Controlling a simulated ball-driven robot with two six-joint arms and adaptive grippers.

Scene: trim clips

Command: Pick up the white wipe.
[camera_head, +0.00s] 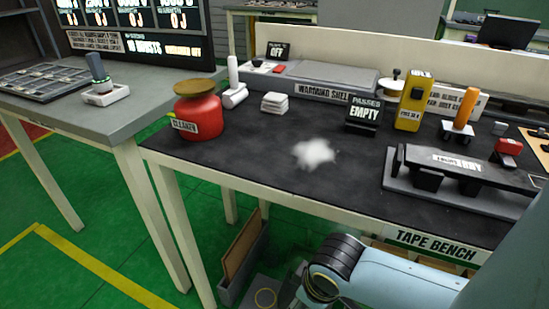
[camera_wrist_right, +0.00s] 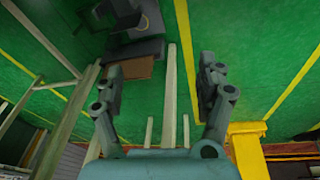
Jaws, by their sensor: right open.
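A small stack of white folded cloths (camera_head: 274,102), which look like the wipes, sits on the black tape bench (camera_head: 245,160) in front of the grey warming shelf. A soft white patch (camera_head: 314,152) lies near the middle of the bench top; I cannot tell what it is made of. My right gripper (camera_wrist_right: 161,68) is open and empty in the right wrist view, with green floor and bench legs beyond it. My right arm shows low in the head view, in front of the bench and below its top. My left gripper is not in view.
A red cleaner pot (camera_head: 196,112) and a white roller-like tool (camera_head: 235,88) stand left of the stack. A grey fixture (camera_head: 455,175) fills the right. The front middle is mostly clear.

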